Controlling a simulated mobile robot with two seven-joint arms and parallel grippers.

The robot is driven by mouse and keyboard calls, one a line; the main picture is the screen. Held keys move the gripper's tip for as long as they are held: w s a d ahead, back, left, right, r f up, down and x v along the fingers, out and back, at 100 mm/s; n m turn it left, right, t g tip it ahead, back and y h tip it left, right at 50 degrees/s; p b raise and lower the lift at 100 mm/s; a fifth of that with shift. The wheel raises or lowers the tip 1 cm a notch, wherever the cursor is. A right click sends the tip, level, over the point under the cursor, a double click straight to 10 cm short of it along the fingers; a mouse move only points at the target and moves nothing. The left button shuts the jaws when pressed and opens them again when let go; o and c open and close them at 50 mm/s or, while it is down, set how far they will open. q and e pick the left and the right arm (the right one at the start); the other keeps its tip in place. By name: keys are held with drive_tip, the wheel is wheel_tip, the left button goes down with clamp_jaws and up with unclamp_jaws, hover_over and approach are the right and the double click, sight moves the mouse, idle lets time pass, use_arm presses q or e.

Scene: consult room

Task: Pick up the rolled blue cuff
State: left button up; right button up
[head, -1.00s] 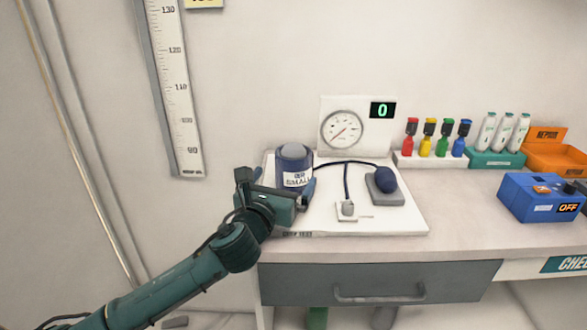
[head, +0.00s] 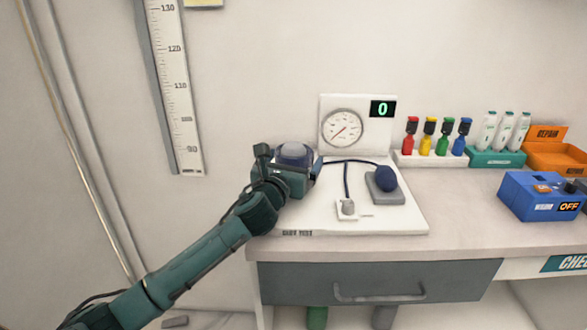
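The rolled blue cuff (head: 293,153) stands upright on the left part of the white board (head: 390,219). Its dark blue rim and greyish top show; its lower front and label are hidden behind my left gripper. My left gripper (head: 291,158) is at the cuff, with one finger to its left and one to its right. The fingers look open around it; I see no clear sign of them pressing on it. My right gripper is not in view.
A dark tube runs right from the cuff to a blue bulb (head: 386,179) on a grey block. A white gauge panel (head: 357,124) reading 0 stands behind. Coloured bottles (head: 447,139), a blue box (head: 540,197) and an orange bin (head: 555,156) are farther right.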

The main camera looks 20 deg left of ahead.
use_arm(q)
drive_tip(key=c, duration=1)
